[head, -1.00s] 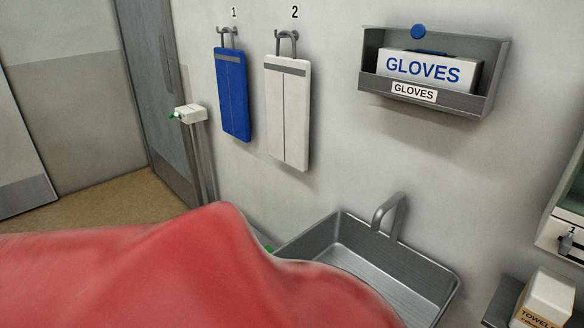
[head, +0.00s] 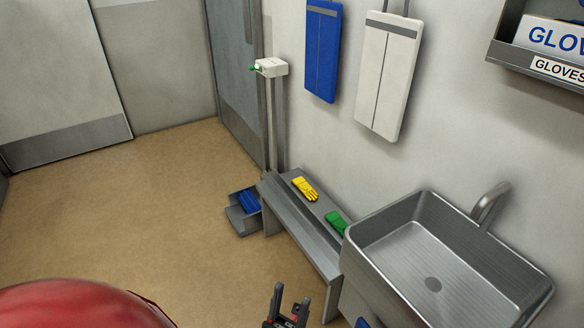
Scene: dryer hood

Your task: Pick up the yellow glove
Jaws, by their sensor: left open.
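The yellow glove (head: 305,189) lies flat on a low grey bench (head: 318,250) along the wall, towards the bench's far end. A green glove (head: 336,222) lies on the same bench, nearer the sink and partly hidden by it. My left gripper (head: 290,298) shows at the bottom edge, its dark fingers apart and empty. In the picture it is below the yellow glove and well apart from it. My right gripper is not in view.
A steel sink (head: 432,285) stands right of the bench. A grey tray with a blue item (head: 249,201) is at the bench's far left end. A post with a white box (head: 271,67) rises behind it. The brown floor (head: 150,215) left of the bench is clear.

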